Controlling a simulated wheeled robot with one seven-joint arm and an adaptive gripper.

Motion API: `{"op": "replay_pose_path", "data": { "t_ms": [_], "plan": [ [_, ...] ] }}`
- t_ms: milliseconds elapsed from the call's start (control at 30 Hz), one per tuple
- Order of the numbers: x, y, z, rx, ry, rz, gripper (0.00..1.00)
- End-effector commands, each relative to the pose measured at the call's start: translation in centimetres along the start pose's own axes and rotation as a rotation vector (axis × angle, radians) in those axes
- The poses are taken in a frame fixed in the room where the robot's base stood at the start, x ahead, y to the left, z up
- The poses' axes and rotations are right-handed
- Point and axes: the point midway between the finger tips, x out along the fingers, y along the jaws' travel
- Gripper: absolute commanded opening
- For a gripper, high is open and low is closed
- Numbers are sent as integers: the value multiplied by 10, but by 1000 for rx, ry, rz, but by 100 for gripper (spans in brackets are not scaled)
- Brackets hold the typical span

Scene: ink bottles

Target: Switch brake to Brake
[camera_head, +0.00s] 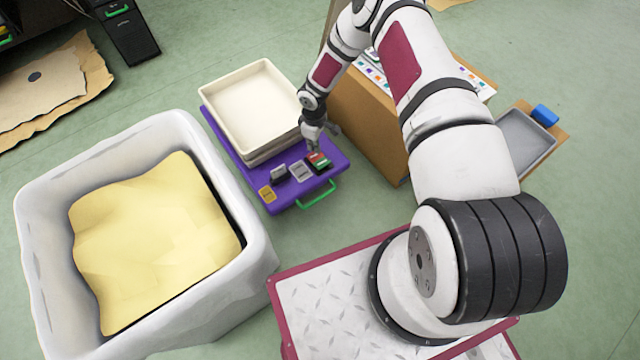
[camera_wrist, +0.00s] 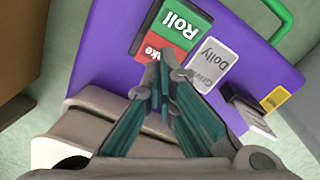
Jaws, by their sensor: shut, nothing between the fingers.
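The brake switch (camera_head: 319,160) sits on the purple dolly (camera_head: 243,158), near the green handle (camera_head: 316,195). In the wrist view the switch shows a green half reading "Roll" (camera_wrist: 180,24) and a red half (camera_wrist: 147,42) whose word is partly hidden, with "ake" visible. My gripper (camera_head: 322,143) is shut and empty. In the wrist view its fingertips (camera_wrist: 166,66) are together at the lower edge of the switch, by the red half. I cannot tell whether they touch it. Which way the switch is tilted is not clear.
A grey "Dolly" plate (camera_wrist: 211,56) lies beside the switch, with a yellow label (camera_head: 267,194) further along. Cream stacked trays (camera_head: 255,147) stand on the dolly. A large white bin (camera_head: 205,300) stands left; a brown cabinet (camera_head: 370,125) stands right.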

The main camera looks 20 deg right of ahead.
Motion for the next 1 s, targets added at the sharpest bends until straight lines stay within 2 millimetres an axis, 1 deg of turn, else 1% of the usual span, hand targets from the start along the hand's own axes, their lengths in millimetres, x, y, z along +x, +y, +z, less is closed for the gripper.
{"op": "replay_pose_path", "data": {
  "t_ms": [33,567,1000],
  "plan": [
    [-6,0,0,-1,0,1,0],
    [-42,0,0,0,0,0,0],
    [-44,0,0,1,0,0,0]
  ]
}}
